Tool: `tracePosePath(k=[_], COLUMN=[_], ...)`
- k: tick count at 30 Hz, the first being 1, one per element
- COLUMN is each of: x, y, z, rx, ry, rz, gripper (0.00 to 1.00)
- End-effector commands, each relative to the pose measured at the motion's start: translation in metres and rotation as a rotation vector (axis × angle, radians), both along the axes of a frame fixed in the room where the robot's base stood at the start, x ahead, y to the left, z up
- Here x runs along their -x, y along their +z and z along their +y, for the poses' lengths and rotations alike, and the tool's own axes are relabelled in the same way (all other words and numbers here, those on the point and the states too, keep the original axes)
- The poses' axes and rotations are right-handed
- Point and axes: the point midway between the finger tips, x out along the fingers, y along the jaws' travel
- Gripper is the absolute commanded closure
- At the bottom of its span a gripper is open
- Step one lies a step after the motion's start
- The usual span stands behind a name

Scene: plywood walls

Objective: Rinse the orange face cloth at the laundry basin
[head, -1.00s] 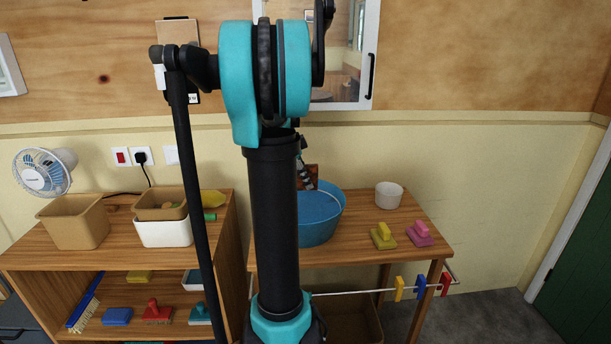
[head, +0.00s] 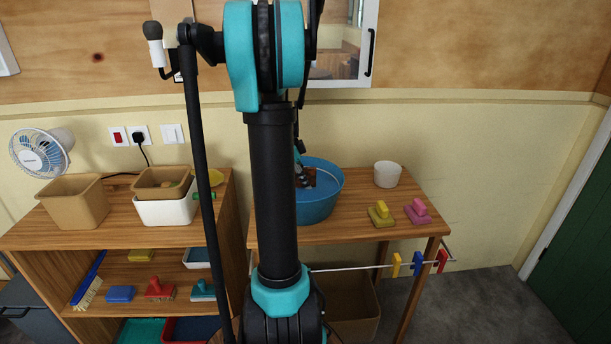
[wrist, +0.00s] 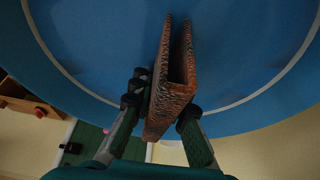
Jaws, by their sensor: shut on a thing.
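The orange-brown face cloth (wrist: 172,85) hangs folded between the fingers of my gripper (wrist: 160,108) in the wrist view. The gripper is shut on it. In the head view the cloth (head: 307,177) shows as a small rusty patch within the outline of the blue round basin (head: 322,208), with my gripper (head: 300,168) just above it, partly hidden by my arm. The basin's blue inside (wrist: 90,45) fills much of the wrist view behind the cloth. I cannot tell whether the cloth touches water.
A white pot (head: 387,175), a yellow brush (head: 381,214) and a pink brush (head: 418,212) stand right of the basin. A rail with coloured pegs (head: 419,263) runs along the front. A shelf unit (head: 110,232) with bins stands left.

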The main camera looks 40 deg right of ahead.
Motion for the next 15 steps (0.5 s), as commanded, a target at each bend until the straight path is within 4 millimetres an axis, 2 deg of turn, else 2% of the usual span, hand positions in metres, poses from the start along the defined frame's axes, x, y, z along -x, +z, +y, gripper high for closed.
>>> tracePosePath(k=[9,15], x=[0.0,0.0], y=[-0.028,-0.04], z=[0.0,0.0], rx=[0.0,0.0], ry=[0.0,0.0], rz=[0.0,0.0], gripper=[1.0,1.0])
